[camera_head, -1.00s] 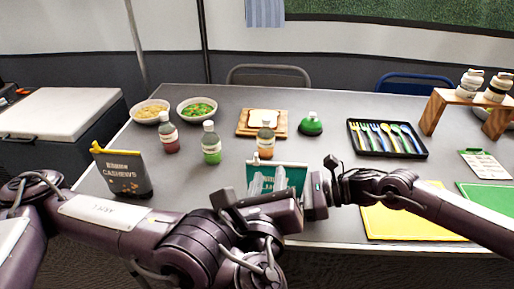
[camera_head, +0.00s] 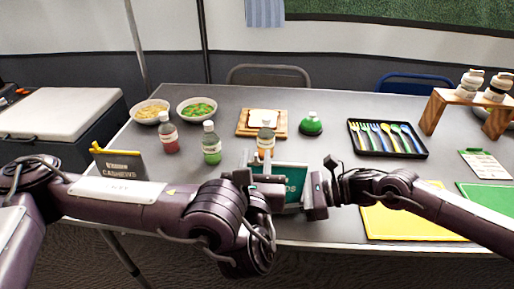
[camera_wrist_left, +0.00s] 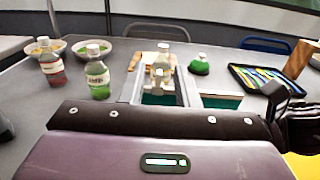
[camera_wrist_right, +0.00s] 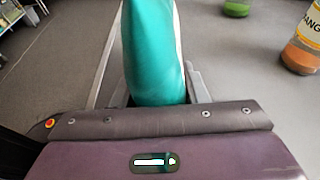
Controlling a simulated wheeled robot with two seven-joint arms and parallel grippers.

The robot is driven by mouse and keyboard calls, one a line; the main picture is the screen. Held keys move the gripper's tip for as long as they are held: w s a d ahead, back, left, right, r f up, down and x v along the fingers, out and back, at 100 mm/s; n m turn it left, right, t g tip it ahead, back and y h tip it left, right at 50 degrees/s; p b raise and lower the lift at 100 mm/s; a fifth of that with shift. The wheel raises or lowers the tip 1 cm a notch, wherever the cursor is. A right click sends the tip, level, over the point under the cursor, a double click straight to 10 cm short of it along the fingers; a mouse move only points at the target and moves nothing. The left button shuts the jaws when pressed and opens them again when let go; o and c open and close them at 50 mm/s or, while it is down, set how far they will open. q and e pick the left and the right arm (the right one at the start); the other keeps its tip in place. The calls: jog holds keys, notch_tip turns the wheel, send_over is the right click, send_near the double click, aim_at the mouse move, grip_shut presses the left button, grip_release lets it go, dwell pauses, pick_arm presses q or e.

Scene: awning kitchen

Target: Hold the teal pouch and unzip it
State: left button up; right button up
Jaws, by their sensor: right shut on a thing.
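The teal pouch (camera_head: 270,169) stands upright near the table's front edge, with its lower left part hidden behind my left gripper. My right gripper (camera_head: 308,190) is shut on the pouch's right side; in the right wrist view the pouch (camera_wrist_right: 155,50) rises between its fingers. My left gripper (camera_head: 247,160) is at the pouch's upper left. In the left wrist view its fingers (camera_wrist_left: 157,92) are apart, with a strip of teal showing between them. I cannot tell whether they touch the pouch. The zip pull is not clearly visible.
A dark cashew pouch (camera_head: 124,164) is partly behind my left arm. Bottles with red (camera_head: 168,135), green (camera_head: 211,146) and orange (camera_head: 265,141) contents stand beyond. A cutlery tray (camera_head: 421,153) and a yellow mat (camera_head: 400,222) lie to the right.

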aim_at(257, 157)
pick_arm(q)
jog(key=shift+w+a, duration=0.1)
jog(key=shift+w, duration=1.8)
grip_shut()
